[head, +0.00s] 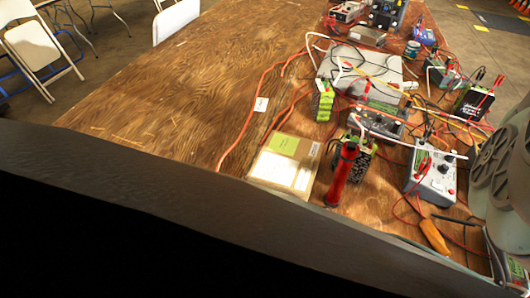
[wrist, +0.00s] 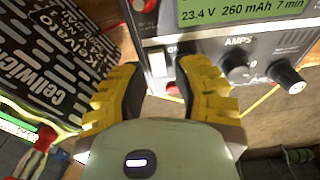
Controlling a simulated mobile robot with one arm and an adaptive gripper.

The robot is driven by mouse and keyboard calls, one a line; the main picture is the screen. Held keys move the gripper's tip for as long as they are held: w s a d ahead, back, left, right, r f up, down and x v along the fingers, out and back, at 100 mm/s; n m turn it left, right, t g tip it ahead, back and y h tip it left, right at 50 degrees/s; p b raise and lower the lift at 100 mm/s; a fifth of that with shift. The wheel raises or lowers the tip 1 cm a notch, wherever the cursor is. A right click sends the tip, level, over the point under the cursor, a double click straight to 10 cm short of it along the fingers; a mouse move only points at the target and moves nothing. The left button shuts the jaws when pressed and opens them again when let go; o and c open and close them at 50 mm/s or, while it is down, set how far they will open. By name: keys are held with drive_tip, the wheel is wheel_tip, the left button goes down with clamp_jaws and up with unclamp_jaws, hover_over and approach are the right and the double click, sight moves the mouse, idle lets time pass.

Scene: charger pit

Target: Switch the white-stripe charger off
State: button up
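My gripper (wrist: 160,78) is open and empty in the wrist view, its two yellow-and-black fingers spread in front of a charger's dark front panel (wrist: 205,60). That panel has a lit green display (wrist: 245,10) reading 23.4 V, 260 mAh, 7 min, an AMPS label and black knobs (wrist: 236,68). A pale, switch-like part (wrist: 158,64) shows between the fingertips; its setting is unclear. A red socket is partly visible below it. In the head view, a dark-fronted charger (head: 378,122) and a grey charger (head: 434,178) stand on the table. I cannot tell which has the white stripe.
A black battery pack (wrist: 50,60) lies close left of my gripper in the wrist view. Red, black and yellow leads cross the right of the wooden table (head: 200,85). The table's left is mostly clear.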

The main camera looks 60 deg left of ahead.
clamp_jaws()
drive_tip(key=shift+f, duration=0.1)
idle(0.5)
drive_tip(key=shift+w+d+f+b, duration=0.15)
drive_tip(key=shift+b, duration=0.5)
drive_tip(key=shift+c, duration=1.9)
unclamp_jaws()
drive_tip(key=shift+r, duration=0.25)
drive_tip(key=o, duration=0.4)
drive_tip(key=shift+p, duration=0.3)
